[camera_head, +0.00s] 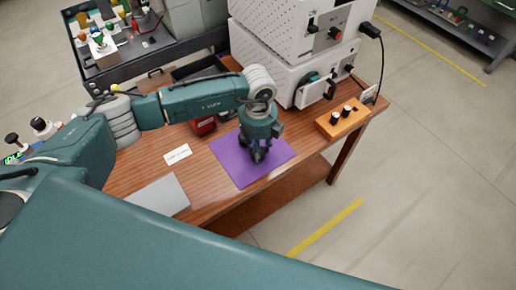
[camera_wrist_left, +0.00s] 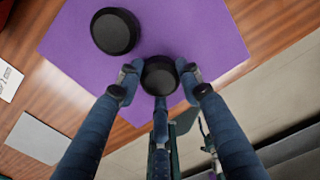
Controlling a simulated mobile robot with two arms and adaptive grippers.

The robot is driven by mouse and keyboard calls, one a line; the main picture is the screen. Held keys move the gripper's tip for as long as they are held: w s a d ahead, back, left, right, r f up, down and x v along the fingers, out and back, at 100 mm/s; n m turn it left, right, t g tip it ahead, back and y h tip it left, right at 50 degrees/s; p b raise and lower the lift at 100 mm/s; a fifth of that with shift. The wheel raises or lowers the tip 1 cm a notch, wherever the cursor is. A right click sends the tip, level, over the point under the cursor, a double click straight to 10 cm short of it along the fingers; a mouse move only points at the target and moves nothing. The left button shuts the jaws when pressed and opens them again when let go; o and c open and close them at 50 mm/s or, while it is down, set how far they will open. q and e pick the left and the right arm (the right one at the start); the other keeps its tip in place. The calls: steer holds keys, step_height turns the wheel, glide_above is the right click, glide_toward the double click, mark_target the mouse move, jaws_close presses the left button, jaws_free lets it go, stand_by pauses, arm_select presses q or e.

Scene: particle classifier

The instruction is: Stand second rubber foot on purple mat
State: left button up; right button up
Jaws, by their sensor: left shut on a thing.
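The purple mat (camera_head: 232,168) lies on the wooden table; it also shows in the left wrist view (camera_wrist_left: 200,25). My left gripper (camera_head: 257,155) points down over the middle of the mat. In the left wrist view my left gripper (camera_wrist_left: 160,76) is shut on a round black rubber foot (camera_wrist_left: 159,78), flat top facing the camera. Whether this foot touches the mat or hangs just above it, I cannot tell. Another black rubber foot (camera_wrist_left: 114,31) stands on the mat to the upper left, apart from the held one. My right gripper is not in view.
An orange block (camera_head: 342,121) with black round pieces stands at the table's right. White perforated machine housings (camera_head: 290,70) stand behind the mat. A white label card (camera_head: 177,154) and a grey sheet (camera_head: 160,195) lie left of the mat.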

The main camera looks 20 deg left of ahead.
arm_select(q)
steer(key=shift+f, duration=0.1)
steer(key=o, duration=1.1)
steer(key=shift+o, duration=0.2)
steer(key=shift+r, duration=0.3)
step_height(320, 180, up, 12)
steer(key=b, duration=0.1)
steer(key=shift+f+b, duration=0.15)
steer(key=shift+b, duration=0.15)
